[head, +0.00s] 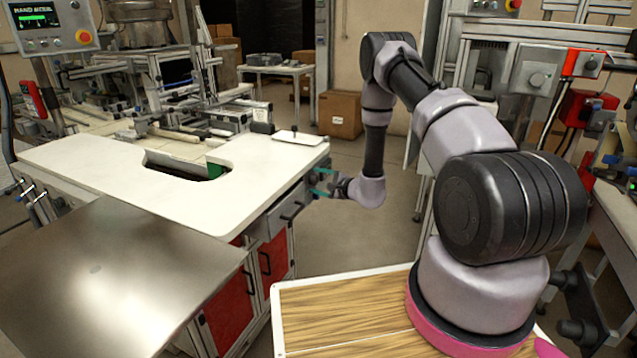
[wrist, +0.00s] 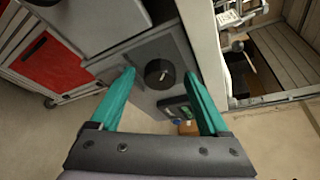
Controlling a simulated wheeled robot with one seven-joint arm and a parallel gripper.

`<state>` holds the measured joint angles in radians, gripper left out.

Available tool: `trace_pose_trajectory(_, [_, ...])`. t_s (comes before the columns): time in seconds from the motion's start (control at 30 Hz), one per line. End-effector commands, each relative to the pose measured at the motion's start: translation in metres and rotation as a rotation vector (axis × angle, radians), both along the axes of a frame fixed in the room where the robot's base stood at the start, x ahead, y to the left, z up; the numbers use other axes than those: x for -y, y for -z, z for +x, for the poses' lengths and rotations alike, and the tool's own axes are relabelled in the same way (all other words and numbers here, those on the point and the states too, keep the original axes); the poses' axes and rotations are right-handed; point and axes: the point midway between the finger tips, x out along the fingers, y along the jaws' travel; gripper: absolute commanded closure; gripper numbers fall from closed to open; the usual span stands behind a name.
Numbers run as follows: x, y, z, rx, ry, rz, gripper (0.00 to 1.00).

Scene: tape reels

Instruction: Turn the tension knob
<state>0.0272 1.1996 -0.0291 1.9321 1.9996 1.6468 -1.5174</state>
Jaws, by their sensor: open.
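A round black knob (wrist: 159,73) with a pale pointer mark sits on a grey panel (wrist: 150,45) in the wrist view. My gripper (wrist: 159,74) has two teal fingers, spread apart and empty. One fingertip is on each side of the knob in the picture, with a gap to it on both sides. I cannot tell how far the fingertips are from the panel. In the head view my gripper (head: 322,184) is at the right end of the white-topped bench. The knob is not clearly visible there.
The white bench top (head: 130,185) and red cabinet doors (head: 228,308) stand left of my gripper. A small screen (wrist: 176,110) and a blue button lie below the knob on the panel. Open floor (head: 350,238) lies right of the bench. A cardboard box (head: 340,115) stands behind.

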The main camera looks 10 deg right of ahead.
Motion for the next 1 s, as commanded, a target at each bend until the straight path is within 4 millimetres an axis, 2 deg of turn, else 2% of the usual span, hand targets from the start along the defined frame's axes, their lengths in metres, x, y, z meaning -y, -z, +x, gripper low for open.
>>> trace_pose_trajectory(0.03, [0.0001, 0.0000, -0.0001, 0.000, 0.000, 0.000, 0.21])
trace_pose_trajectory(0.23, [0.0002, -0.0001, -0.0002, 0.000, 0.000, 0.000, 0.97])
trace_pose_trajectory(0.27, [0.0002, -0.0001, -0.0002, 0.000, 0.000, 0.000, 1.00])
trace_pose_trajectory(0.67, [0.0012, -0.0011, 0.0002, -0.062, 0.000, 0.044, 1.00])
trace_pose_trajectory(1.0, [0.0028, -0.0035, 0.0023, -0.278, 0.000, 0.200, 1.00])
